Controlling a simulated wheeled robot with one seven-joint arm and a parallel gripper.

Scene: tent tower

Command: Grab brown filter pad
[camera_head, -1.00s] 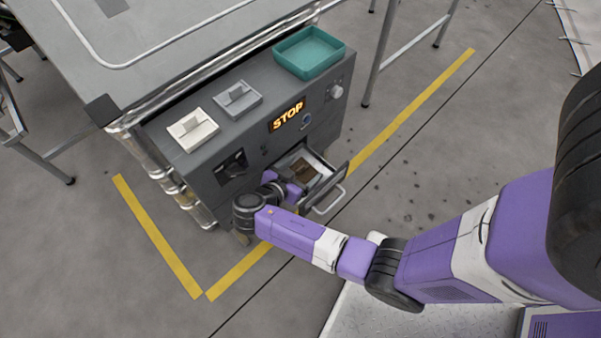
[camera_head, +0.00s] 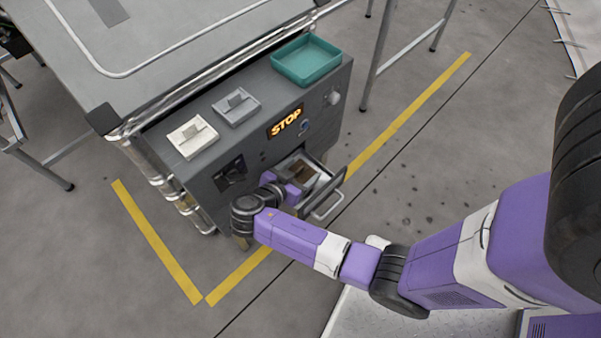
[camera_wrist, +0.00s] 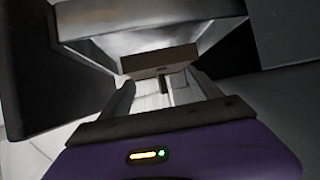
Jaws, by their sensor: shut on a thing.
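The brown filter pad (camera_head: 301,169) shows inside the open drawer (camera_head: 329,202) at the front of the grey machine. In the wrist view the brown pad (camera_wrist: 160,60) is a flat block with a small tab below it, between the tips of my two fingers. In the head view my wrist hides the fingers and part of the drawer. The pale drawer inside shows behind and below the pad.
A teal tray (camera_head: 307,62), a grey pad with a handle (camera_head: 236,107) and a white pad with a handle (camera_head: 192,137) stand on the machine's top. A lit STOP sign (camera_head: 286,121) is on its front. Drawer walls are close around my gripper. Yellow lines (camera_head: 400,115) mark the floor.

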